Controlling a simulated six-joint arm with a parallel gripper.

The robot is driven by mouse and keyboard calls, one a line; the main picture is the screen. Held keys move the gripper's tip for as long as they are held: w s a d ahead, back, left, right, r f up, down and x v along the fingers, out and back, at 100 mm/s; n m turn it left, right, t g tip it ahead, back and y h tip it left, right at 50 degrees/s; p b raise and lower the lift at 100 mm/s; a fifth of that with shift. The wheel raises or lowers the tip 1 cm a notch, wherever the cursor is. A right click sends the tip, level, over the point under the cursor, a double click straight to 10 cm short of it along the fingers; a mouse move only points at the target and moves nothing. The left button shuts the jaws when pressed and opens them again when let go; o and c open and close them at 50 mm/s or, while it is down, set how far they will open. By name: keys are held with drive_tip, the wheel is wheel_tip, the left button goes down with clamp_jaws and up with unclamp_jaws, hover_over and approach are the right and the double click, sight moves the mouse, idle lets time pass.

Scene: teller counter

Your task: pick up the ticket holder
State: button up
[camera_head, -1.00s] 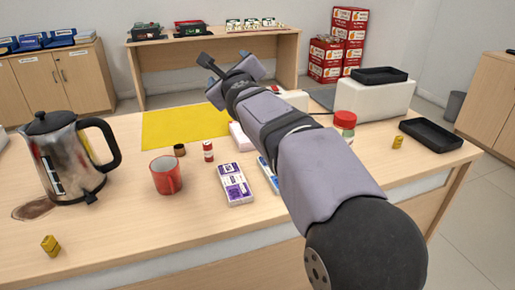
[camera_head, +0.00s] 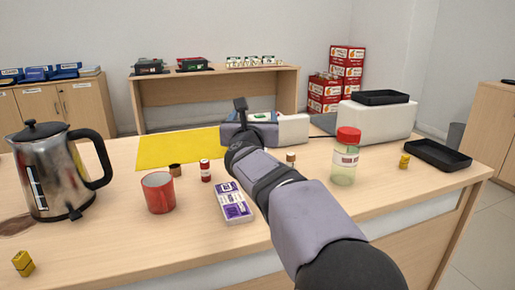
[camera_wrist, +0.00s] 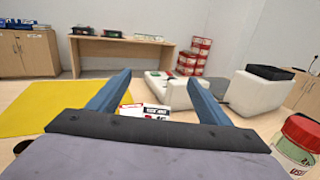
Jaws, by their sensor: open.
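I cannot tell for sure which thing is the ticket holder. My gripper (camera_wrist: 154,84) is open, its two blue fingers spread and pointing forward over the counter. In the wrist view a white and red printed box (camera_wrist: 146,110) shows low between the fingers, partly hidden by my gripper. A white device (camera_wrist: 158,88) with a green-marked top stands beyond it. In the head view my gripper (camera_head: 250,122) is in front of this white device (camera_head: 293,128) and hides part of it. Nothing shows held.
A clear jar with a red lid (camera_head: 345,158) stands right of my arm. A purple and white box (camera_head: 233,203), a red mug (camera_head: 158,192) and a steel kettle (camera_head: 45,175) are to the left. A yellow mat (camera_head: 178,148) lies behind. A black tray (camera_head: 438,155) is at right.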

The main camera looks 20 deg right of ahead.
wheel_tip(320, 180, down, 9)
drive_tip(key=shift+f, duration=0.1)
drive_tip(key=shift+d+f+x, duration=0.1)
drive_tip(key=shift+d+x, duration=0.05)
drive_tip(key=shift+x, duration=1.7)
drive_tip(key=shift+d+f+x, duration=0.1)
drive_tip(key=shift+d+x, duration=0.05)
drive_tip(key=shift+x, duration=1.65)
drive_tip(key=shift+s, duration=0.1)
drive_tip(key=c, duration=1.3)
drive_tip(key=shift+o, duration=0.2)
drive_tip(key=shift+r, duration=0.1)
